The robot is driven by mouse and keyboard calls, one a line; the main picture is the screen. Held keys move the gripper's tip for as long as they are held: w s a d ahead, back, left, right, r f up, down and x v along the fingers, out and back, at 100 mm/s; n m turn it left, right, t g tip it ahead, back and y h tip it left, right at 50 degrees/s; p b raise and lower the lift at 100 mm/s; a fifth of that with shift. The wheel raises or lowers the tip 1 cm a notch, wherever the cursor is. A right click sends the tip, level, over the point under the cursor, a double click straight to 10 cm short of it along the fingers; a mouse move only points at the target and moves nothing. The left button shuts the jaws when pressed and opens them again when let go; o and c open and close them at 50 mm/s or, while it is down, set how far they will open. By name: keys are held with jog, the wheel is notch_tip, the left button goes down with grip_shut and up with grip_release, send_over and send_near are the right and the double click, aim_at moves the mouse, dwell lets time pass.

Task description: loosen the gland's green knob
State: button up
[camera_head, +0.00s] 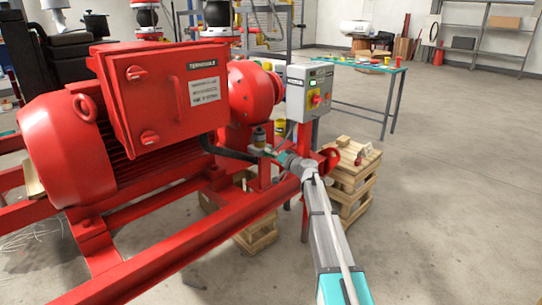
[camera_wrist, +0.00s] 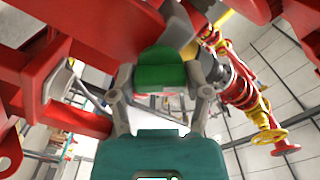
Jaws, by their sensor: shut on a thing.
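The green knob (camera_wrist: 160,68) is in the upper middle of the wrist view, between the two grey fingers of my gripper (camera_wrist: 161,82). A finger rests against each side of it, so the gripper is shut on the knob. In the head view my gripper (camera_head: 288,160) reaches in from the lower right to small fittings beside the red pump frame. The knob is too small and covered there to make out clearly. The gland around the knob is mostly hidden, and I cannot tell how far the knob is turned.
A red motor with a terminal box (camera_head: 160,95) fills the left. A grey control box (camera_head: 309,92) stands just above my gripper. Red frame rails (camera_head: 170,258) run below. A wooden crate (camera_head: 350,165) stands close on the right. The floor further right is clear.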

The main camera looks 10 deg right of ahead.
jog(key=n, duration=0.5)
jog(key=shift+n, duration=2.5)
jog(key=o, duration=1.2)
jog(key=shift+c, duration=0.2)
jog(key=shift+s+d, duration=0.1)
jog(key=v, duration=1.1)
jog(key=shift+s+d, duration=0.15)
jog(key=shift+s, duration=0.15)
